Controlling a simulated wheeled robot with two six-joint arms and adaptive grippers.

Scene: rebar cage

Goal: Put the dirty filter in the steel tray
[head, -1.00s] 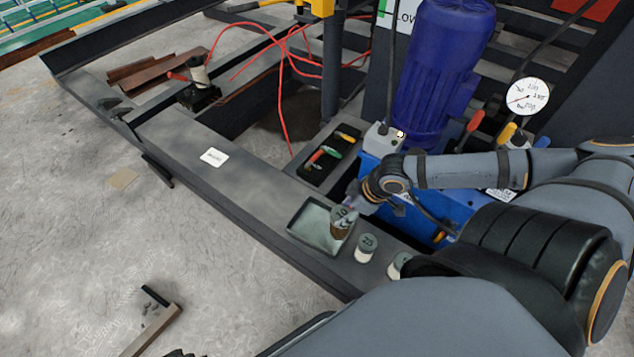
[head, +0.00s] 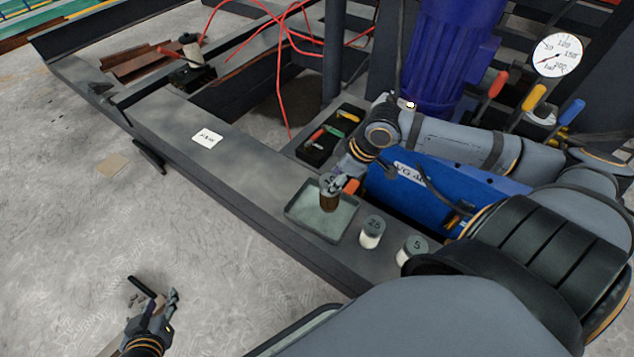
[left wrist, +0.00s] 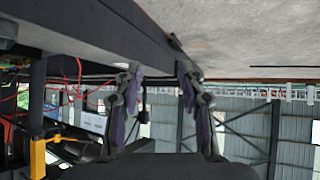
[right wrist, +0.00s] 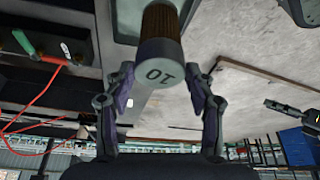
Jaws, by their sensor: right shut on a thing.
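The dirty filter (head: 329,198), a brown pleated cylinder with a grey cap marked 10, is upright over the steel tray (head: 295,213). I cannot tell whether its bottom touches the tray floor. My right gripper (head: 344,184) is shut on the filter near its cap. In the right wrist view the cap (right wrist: 160,62) shows between the fingers (right wrist: 163,84), with brown pleats beyond it. My left gripper (head: 162,300) is over the floor at lower left, away from the tray. Its fingers (left wrist: 160,80) are apart and empty in the left wrist view.
Two pale filters marked 25 (head: 371,233) and 5 (head: 412,250) stand right of the tray on the dark frame ledge. A black tool box (head: 318,150) lies behind the tray. A white card (head: 207,138) lies on the ledge, with clear ledge around it. The blue pump (head: 435,180) stands at right.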

